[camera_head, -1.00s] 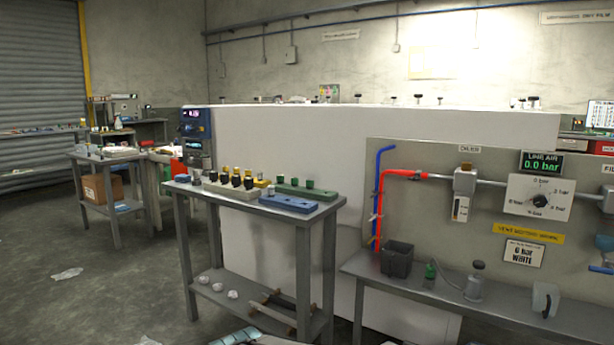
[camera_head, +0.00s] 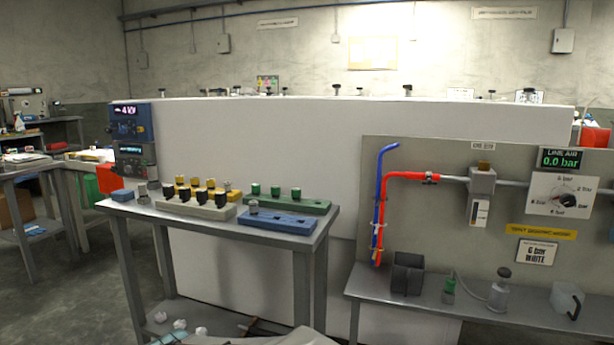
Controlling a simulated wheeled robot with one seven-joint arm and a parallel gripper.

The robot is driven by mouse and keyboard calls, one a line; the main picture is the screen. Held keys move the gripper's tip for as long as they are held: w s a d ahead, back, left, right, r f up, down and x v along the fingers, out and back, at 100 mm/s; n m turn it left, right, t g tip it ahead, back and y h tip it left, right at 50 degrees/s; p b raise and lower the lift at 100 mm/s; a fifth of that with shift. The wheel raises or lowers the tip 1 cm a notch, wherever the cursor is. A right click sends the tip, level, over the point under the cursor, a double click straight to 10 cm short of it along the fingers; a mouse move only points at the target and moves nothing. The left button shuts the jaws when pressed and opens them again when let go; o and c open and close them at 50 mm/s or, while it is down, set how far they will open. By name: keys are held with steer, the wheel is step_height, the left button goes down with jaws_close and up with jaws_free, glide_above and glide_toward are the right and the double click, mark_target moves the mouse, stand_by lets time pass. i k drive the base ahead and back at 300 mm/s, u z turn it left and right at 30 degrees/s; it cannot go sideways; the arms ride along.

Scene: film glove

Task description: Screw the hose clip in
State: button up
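In the head view a red hose (camera_head: 402,176) runs down the grey panel and bends right at the top onto a metal pipe. A small dark clip (camera_head: 430,178) sits around the hose's right end, by the pipe; its screw is too small to make out. A blue hose (camera_head: 380,182) stands beside the red one, with a pale tie around them lower down. My gripper is not in view.
A bench (camera_head: 470,312) under the panel bears a dark bin (camera_head: 407,274), a green-capped bottle and a clear jug. A grey table (camera_head: 140,213) with fitting racks stands left of it. A gauge display (camera_head: 560,158) reads 0.0 bar. Floor shows at left.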

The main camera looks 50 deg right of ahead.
mark_target(429, 182)
steer(key=z, duration=0.85)
steer(key=i, duration=0.8)
steer(key=z, duration=0.9)
